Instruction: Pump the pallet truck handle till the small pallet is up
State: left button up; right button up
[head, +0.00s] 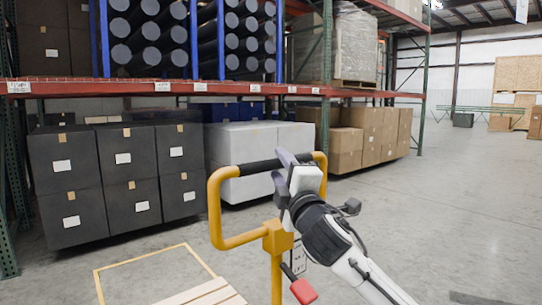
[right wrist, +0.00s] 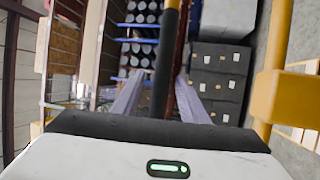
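The pallet truck handle (head: 219,208) is a yellow loop on a yellow post, with a black grip bar (head: 252,167) across its top. The handle stands upright in the head view. My right gripper (head: 284,168) is at the right part of the bar. In the right wrist view the black bar (right wrist: 164,70) runs between its two parted fingers, with a visible gap on the left side. The small pallet (head: 207,296) shows only as pale wooden slats at the bottom edge; its height off the floor cannot be told. My left gripper is not in view.
A red lever (head: 303,291) and a tag hang by the handle post. A yellow outline (head: 115,265) marks the floor left of the slats. Dark boxes (head: 66,165), a white wrapped load (head: 245,145) and brown cartons (head: 370,135) stand under the rack behind. The floor to the right is clear.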

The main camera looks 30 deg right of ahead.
jog(key=x, duration=0.6)
jog(key=shift+w+p, duration=0.3)
jog(key=shift+w, duration=0.05)
grip_shut()
